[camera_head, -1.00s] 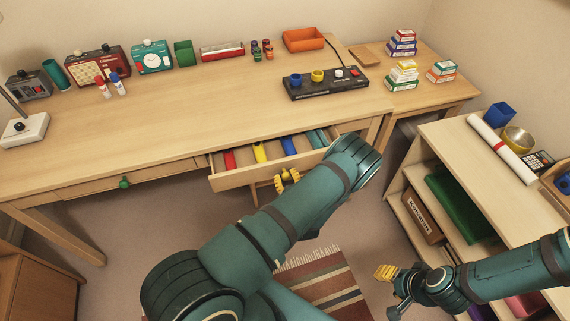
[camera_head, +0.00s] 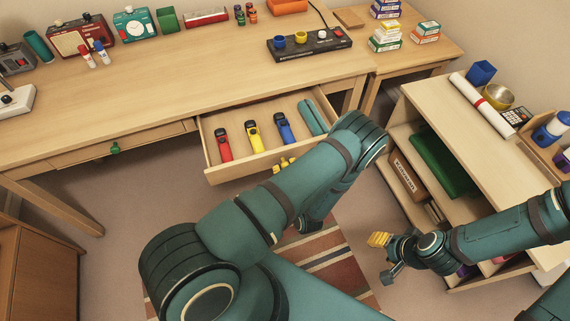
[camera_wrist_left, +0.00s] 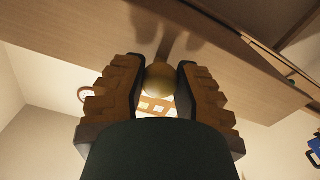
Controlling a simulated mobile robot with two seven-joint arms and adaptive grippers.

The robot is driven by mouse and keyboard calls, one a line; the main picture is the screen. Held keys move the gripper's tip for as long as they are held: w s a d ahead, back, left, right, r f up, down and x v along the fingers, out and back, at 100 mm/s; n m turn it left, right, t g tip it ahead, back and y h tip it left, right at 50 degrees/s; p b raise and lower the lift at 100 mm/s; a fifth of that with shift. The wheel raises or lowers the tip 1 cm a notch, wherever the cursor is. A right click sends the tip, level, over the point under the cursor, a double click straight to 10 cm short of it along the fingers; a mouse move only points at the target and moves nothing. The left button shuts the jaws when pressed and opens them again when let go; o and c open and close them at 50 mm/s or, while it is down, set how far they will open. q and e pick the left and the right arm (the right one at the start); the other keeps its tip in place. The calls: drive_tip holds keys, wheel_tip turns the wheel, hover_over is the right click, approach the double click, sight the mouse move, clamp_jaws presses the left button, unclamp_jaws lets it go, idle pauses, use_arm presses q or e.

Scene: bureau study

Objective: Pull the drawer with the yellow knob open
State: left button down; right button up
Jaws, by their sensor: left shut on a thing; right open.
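The drawer (camera_head: 222,176) stands open under the desk's right part. Inside lie a red stapler-like tool (camera_head: 223,145), a yellow one (camera_head: 253,136), a blue one (camera_head: 284,128) and a teal item (camera_head: 312,117). My left gripper (camera_head: 285,164) is at the drawer front, its yellow fingers mostly hidden by my arm. In the left wrist view, the gripper (camera_wrist_left: 160,85) is shut on the round yellow knob (camera_wrist_left: 159,80) below the wooden drawer front. My right gripper (camera_head: 379,240) is open and empty, near the shelf at the right.
A closed drawer with a green knob (camera_head: 115,148) is at the left of the desk (camera_head: 180,90). A low shelf unit (camera_head: 450,110) stands at the right, close to my right arm. A striped rug (camera_head: 330,258) lies on the floor below.

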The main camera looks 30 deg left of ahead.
use_arm(q)
drive_tip(key=shift+s+f, duration=0.1)
drive_tip(key=shift+f, duration=0.1)
drive_tip(key=c, duration=0.6)
unclamp_jaws()
drive_tip(key=shift+r, duration=0.1)
drive_tip(key=shift+d, duration=0.1)
drive_tip(key=v, duration=1.1)
drive_tip(key=shift+s+d, duration=0.3)
